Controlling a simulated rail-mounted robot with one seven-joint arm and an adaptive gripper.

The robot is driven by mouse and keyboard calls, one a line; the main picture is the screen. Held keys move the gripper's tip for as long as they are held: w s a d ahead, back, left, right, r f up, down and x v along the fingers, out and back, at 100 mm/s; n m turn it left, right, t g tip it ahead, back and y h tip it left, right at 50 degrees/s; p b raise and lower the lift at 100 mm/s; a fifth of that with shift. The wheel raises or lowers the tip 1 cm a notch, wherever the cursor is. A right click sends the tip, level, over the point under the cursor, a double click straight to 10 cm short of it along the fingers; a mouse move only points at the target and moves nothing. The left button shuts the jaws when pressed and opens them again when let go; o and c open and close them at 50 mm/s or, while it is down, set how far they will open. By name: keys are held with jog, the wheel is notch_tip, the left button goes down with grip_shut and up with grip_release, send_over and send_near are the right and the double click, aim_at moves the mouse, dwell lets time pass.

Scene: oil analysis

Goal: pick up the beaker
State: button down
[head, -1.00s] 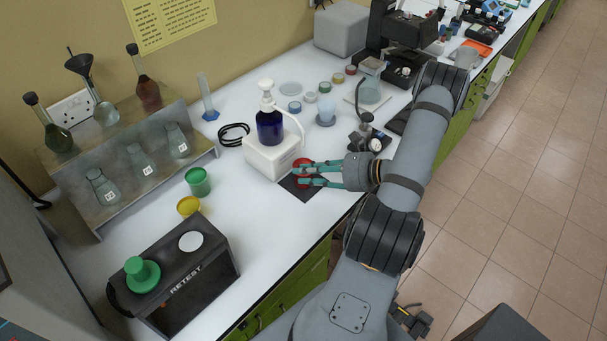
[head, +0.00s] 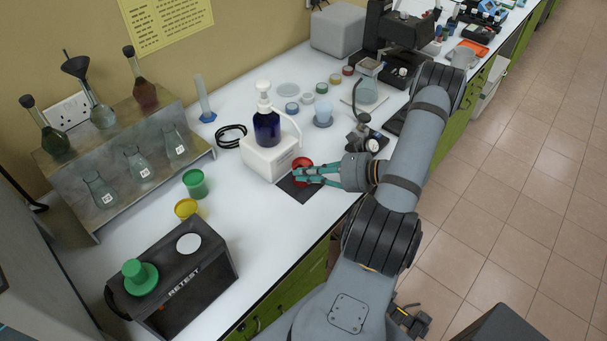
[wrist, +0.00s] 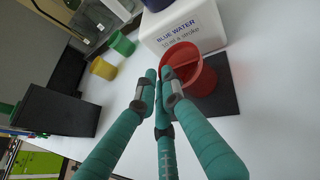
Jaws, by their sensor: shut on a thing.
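The red beaker (head: 302,163) stands on a dark square mat (head: 303,193), in front of the white box labelled BLUE WATER. In the wrist view the red beaker (wrist: 195,80) is open at the top and shows its inside. My gripper (head: 299,174) has green fingers and reaches in from the right. In the wrist view my gripper (wrist: 161,78) has its fingertips drawn close together at the beaker's rim. It is shut on the beaker's near wall. The exact contact is partly hidden by the fingers.
The white box (head: 268,153) with a blue pump bottle (head: 267,126) stands right behind the beaker. A green cup (head: 197,184), a yellow cup (head: 186,208) and a black RETEST box (head: 205,268) are to the left. The bench between them is clear.

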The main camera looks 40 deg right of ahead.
jog(key=shift+r, duration=0.1)
jog(key=s+d+r+b, duration=0.3)
jog(key=s+d+r, duration=0.4)
jog(key=r, duration=0.3)
jog(key=shift+v, duration=0.95)
jog(key=shift+s, duration=0.1)
dwell(0.9)
